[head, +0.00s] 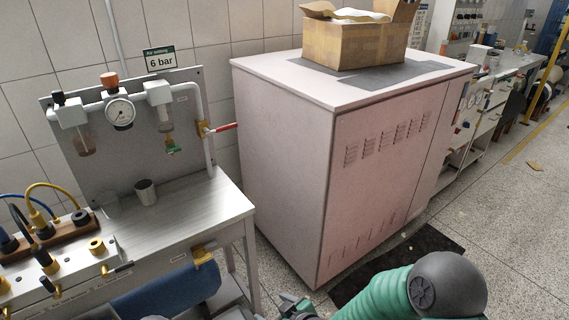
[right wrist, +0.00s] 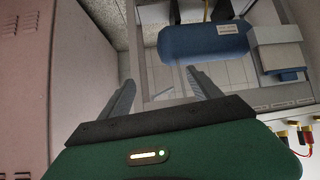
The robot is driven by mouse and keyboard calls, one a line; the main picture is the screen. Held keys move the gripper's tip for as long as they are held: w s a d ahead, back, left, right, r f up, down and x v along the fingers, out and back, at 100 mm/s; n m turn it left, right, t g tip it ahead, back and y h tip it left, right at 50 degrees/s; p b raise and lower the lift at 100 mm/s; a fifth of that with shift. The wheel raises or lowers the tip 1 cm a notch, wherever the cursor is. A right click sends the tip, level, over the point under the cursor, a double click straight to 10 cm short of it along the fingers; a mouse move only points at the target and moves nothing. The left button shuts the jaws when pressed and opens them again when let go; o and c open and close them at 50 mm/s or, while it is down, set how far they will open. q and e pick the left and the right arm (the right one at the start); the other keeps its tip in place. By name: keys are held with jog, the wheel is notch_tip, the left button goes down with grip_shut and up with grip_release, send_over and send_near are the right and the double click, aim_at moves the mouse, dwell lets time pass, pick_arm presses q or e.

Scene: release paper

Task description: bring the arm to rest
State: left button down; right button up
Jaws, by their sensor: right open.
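My right arm with its green sleeve enters the head view at the bottom right. My right gripper (head: 296,307) is at the bottom edge, low in front of the pink cabinet and right of the bench, partly cut off. In the right wrist view its two grey fingers (right wrist: 158,88) are spread apart with nothing between them. Beyond them are the bench's lower frame and a blue cylinder (right wrist: 205,42), apart from the fingers. My left gripper is not in view.
The pink cabinet (head: 375,165) carries an open cardboard box (head: 352,44). The bench (head: 190,203) at left holds a metal cup (head: 146,192), a gauge panel with a red-handled valve (head: 225,127), and hose fittings. Speckled floor (head: 500,225) is open at right.

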jog(key=s+d+r+m+g+h, duration=0.35)
jog(key=s+d, duration=0.45)
jog(key=d, duration=0.3)
jog(key=s+d+r+m+g+h, duration=0.25)
jog(key=s+d+r+m, duration=0.2)
jog(key=s+d, duration=0.55)
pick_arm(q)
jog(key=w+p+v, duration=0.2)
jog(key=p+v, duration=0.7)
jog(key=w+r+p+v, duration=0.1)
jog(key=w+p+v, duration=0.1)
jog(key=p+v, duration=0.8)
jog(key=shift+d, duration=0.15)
pick_arm(e)
notch_tip(320, 180, up, 19)
jog(key=w+d, duration=0.1)
jog(key=d, duration=0.1)
jog(key=shift+r+m+t+h, duration=0.15)
jog(key=shift+m+t+h, duration=0.15)
jog(key=shift+m, duration=0.1)
